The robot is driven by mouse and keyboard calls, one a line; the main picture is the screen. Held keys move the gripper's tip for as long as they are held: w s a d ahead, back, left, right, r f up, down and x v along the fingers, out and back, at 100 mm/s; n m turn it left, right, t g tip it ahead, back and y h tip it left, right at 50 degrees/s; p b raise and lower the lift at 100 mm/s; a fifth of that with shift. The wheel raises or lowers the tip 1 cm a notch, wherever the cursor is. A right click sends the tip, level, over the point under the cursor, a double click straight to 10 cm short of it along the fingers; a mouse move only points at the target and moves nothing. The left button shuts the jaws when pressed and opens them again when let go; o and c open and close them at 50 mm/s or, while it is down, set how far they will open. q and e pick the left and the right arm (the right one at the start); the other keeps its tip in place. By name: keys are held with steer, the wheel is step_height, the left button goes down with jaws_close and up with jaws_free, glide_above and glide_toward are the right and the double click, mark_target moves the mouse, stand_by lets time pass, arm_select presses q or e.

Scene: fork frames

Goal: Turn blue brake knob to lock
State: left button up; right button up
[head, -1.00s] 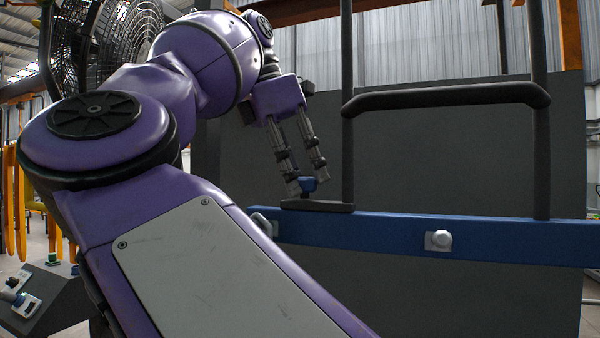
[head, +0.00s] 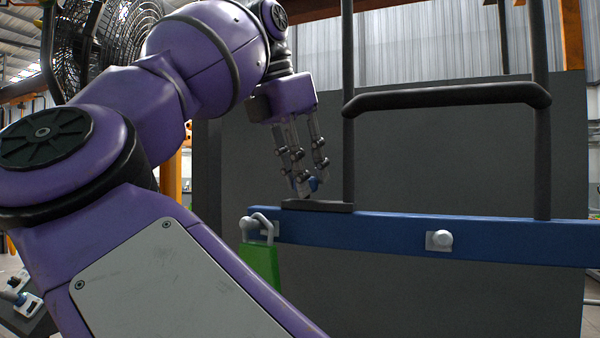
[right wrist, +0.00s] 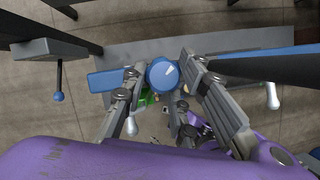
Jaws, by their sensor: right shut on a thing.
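The blue brake knob (head: 314,185) stands on a dark plate (head: 318,207) at the left end of the blue beam. In the right wrist view it shows from above as a round blue cap (right wrist: 163,73) with a pale mark. My right gripper (head: 306,187) reaches down to it from above, its fingers closed around the knob's sides. The fingers hide part of the knob in the head view. My left gripper is out of view.
A blue beam (head: 375,228) runs to the right and carries a white fitting (head: 440,240). Black upright bars (head: 348,150) with a crossbar (head: 445,97) rise close beside the gripper. A green piece (head: 260,262) hangs from the beam's left end.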

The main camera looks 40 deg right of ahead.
steer(key=n, duration=0.2)
steer(key=n+t, duration=0.2)
steer(key=n, duration=0.1)
steer(key=shift+s+r+n+y, duration=0.1)
steer(key=shift+s+n+y, duration=0.15)
steer(key=shift+n+y, duration=0.05)
steer(key=shift+s+n+t+y, duration=0.1)
steer(key=shift+n+t+y, duration=0.25)
steer(key=shift+n, duration=0.75)
steer(key=shift+s+n+t+y, duration=0.1)
steer(key=shift+n+t+y, duration=0.25)
steer(key=shift+n, duration=0.75)
steer(key=o, duration=1)
steer(key=v, duration=0.7)
steer(key=shift+s+r, duration=0.1)
steer(key=shift+r, duration=0.1)
steer(key=shift+a+f, duration=0.1)
steer(key=shift+a, duration=0.05)
